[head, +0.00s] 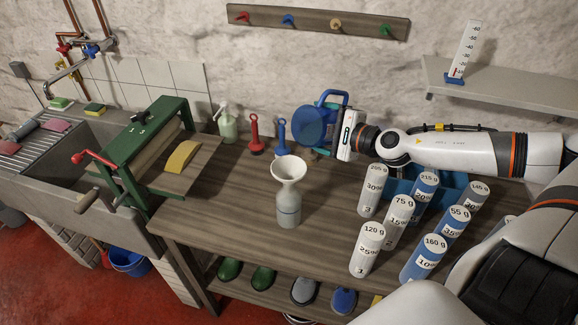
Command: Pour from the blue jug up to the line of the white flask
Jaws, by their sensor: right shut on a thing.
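The blue jug (308,127) is at the back of the wooden bench, its handle arching up on the right. Its round face shows toward me, and I cannot tell how far it is tilted or whether it touches the bench. My right gripper (334,132) comes in from the right and is shut on the jug at its handle side; the fingertips are mostly hidden. The white flask (288,210) stands upright on the bench, in front of the jug and slightly left, with a wide funnel-like mouth. Its line is too small to make out. My left gripper is not in view.
Several white and blue weight-marked cylinders (366,248) stand right of the flask. A green roller press (152,145) is at the left, beside a stone sink (95,150). A red tool (255,136) and a soap bottle (227,124) stand behind.

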